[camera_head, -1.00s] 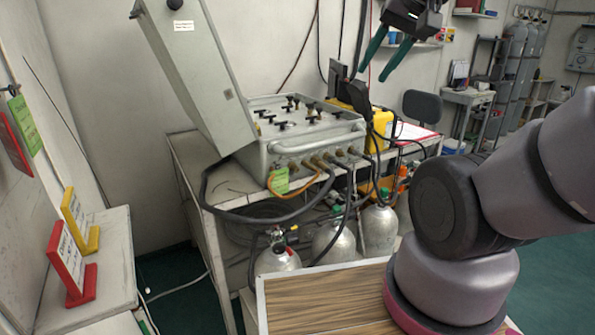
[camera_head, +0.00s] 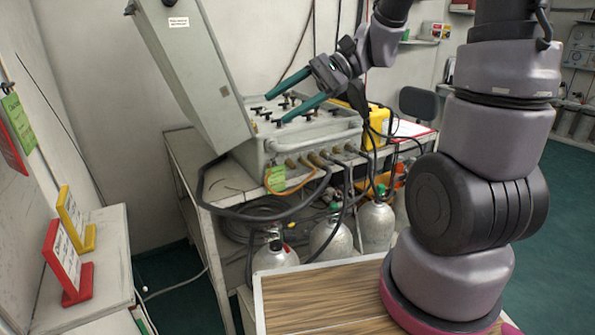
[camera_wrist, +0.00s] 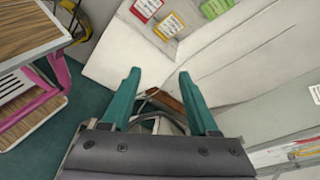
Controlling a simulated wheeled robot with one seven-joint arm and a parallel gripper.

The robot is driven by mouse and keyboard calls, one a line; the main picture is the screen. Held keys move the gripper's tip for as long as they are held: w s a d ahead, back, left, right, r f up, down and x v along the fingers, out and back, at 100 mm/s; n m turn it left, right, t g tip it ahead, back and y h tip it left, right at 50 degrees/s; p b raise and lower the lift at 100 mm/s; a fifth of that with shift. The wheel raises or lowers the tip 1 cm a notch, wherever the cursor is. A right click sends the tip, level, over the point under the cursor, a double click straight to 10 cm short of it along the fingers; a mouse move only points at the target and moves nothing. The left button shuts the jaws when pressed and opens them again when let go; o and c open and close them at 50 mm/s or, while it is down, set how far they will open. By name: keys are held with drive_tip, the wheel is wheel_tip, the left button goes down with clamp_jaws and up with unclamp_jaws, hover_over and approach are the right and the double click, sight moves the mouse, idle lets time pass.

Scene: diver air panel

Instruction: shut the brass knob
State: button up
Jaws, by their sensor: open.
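The air panel is a grey case (camera_head: 310,138) with its lid (camera_head: 195,75) open, standing on a table. Several small dark knobs (camera_head: 307,116) stand on its top face. I cannot tell which one is the brass knob; my gripper covers part of the face. Brass-coloured hose fittings (camera_head: 305,163) line the front side. My gripper (camera_head: 277,107), with two green fingers, is open and reaches left across the panel top, near the lid. I cannot tell whether it touches a knob. In the wrist view the fingers (camera_wrist: 159,72) are apart with no knob visible between them.
The raised lid stands close to the left of my fingertips. A yellow case (camera_head: 379,118) and black hoses sit right of the panel. Silver cylinders (camera_head: 330,238) stand below. Red (camera_head: 68,265) and yellow (camera_head: 76,222) signs stand on the left ledge.

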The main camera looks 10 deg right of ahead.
drive_tip(key=w+f+m+t+y, duration=0.3)
drive_tip(key=w+f+m+t, duration=0.25)
drive_tip(key=w, duration=0.25)
drive_tip(key=w+f+m+t+y, duration=0.35)
drive_tip(key=w+f+m, duration=0.2)
drive_tip(key=w, duration=0.35)
drive_tip(key=m+t+h, duration=1)
drive_tip(key=m+h, duration=0.2)
approach(294, 167)
drive_tip(key=x, duration=0.8)
clamp_jaws()
